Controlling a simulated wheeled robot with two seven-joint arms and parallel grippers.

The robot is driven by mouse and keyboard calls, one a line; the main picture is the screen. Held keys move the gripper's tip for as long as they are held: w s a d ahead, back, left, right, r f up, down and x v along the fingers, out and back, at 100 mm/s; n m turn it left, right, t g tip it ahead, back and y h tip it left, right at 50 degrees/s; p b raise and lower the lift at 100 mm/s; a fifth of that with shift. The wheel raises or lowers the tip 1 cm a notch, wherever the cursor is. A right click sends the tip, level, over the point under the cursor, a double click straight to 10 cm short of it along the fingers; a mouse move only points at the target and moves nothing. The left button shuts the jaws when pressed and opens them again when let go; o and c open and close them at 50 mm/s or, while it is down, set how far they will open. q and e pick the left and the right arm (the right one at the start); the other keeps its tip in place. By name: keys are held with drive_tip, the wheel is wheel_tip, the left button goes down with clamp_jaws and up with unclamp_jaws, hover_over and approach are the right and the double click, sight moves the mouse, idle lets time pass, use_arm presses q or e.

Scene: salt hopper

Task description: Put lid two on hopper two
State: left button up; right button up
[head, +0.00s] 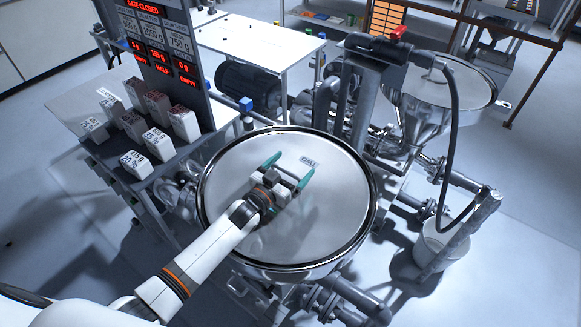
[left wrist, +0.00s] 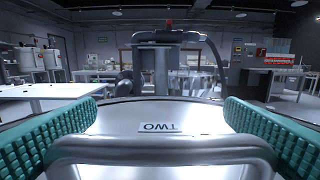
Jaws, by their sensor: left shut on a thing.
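Lid two (head: 335,205) is a wide, round, shiny metal disc with a "TWO" label, in the middle of the head view. It lies over the round top of hopper two (head: 290,273), inside the dark rim; I cannot tell whether it is fully seated. My left gripper (head: 289,170) is over the lid with its green fingers shut on the lid's handle. In the left wrist view the metal handle (left wrist: 160,150) spans between the green pads, with the lid (left wrist: 110,122) and its label beyond. My right gripper is not in view. The inside of the hopper is hidden.
A second hopper (head: 440,95) stands at the back right, with pipes and a dark hose (head: 452,140) between. A white bucket (head: 440,243) is at right. At left, a display panel (head: 160,45) stands by a shelf with several labelled blocks (head: 157,141).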

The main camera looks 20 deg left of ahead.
use_arm(q)
drive_tip(key=shift+f+b, duration=0.25)
drive_tip(key=shift+b, duration=0.05)
drive_tip(key=o, duration=1.6)
drive_tip(key=shift+o, duration=0.7)
drive_tip(key=shift+s+f, duration=0.15)
drive_tip(key=shift+f, duration=0.1)
drive_tip(key=shift+s+a, duration=0.2)
drive_tip(key=shift+s, duration=0.3)
drive_tip(key=b+v, duration=0.1)
drive_tip(key=v, duration=0.4)
drive_tip(key=b+v, duration=0.1)
drive_tip(key=v, duration=0.4)
drive_tip(key=shift+s+a+r, duration=0.1)
drive_tip(key=shift+s+r, duration=0.15)
drive_tip(key=shift+s, duration=0.1)
drive_tip(key=shift+s, duration=0.1)
